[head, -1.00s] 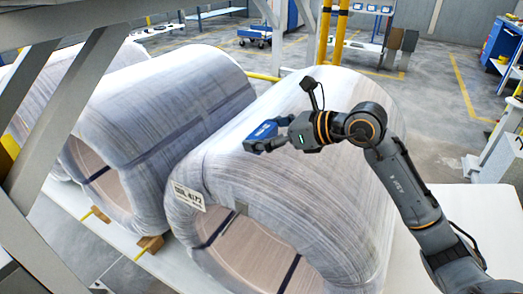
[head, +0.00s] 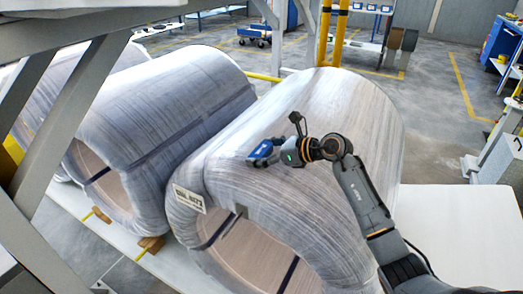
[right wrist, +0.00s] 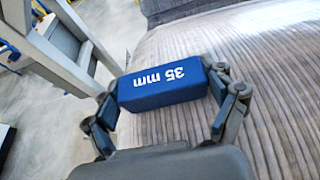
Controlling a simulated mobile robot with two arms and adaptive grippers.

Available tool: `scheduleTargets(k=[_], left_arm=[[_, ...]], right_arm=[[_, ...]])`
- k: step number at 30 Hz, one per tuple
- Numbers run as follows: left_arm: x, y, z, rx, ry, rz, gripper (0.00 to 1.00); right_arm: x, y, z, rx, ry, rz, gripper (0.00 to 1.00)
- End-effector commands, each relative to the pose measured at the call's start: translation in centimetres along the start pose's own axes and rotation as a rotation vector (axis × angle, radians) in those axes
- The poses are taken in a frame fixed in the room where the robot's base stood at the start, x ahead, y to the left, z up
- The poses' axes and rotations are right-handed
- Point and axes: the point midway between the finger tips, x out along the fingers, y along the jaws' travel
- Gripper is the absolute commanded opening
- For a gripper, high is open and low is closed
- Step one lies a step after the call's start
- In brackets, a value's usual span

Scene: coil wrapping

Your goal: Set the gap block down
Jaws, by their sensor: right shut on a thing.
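The gap block is a blue block marked "35 mm" (right wrist: 165,85) in the right wrist view, shown upside down. My right gripper (head: 264,152) is shut on it, with a finger at each end of the block. In the head view the blue block (head: 261,150) appears over the upper left side of the nearer wrapped coil (head: 330,110). I cannot tell whether the block touches the coil. My left gripper is not in view.
A second wrapped coil (head: 160,110) lies to the left, with wooden wedges (head: 150,246) at its foot. A white flat surface (head: 460,235) is clear at right. A grey frame post (head: 70,115) crosses the left side.

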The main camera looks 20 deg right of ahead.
Motion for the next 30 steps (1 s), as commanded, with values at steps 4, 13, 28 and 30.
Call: scheduleTargets(k=[4, 13, 28, 30], left_arm=[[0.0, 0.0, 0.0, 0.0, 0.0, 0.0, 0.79], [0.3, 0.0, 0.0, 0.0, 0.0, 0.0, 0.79], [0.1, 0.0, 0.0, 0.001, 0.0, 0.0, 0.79], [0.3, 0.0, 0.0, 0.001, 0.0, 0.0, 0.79]], right_arm=[[0.0, -0.1, 0.1, -0.002, -0.002, -0.001, 0.5], [0.1, 0.0, -0.2, -0.001, -0.001, -0.001, 1.0], [-0.8, -0.1, 0.0, -0.002, 0.0, -0.003, 1.0], [-1.9, -0.2, -0.1, -0.003, 0.001, -0.004, 1.0]])
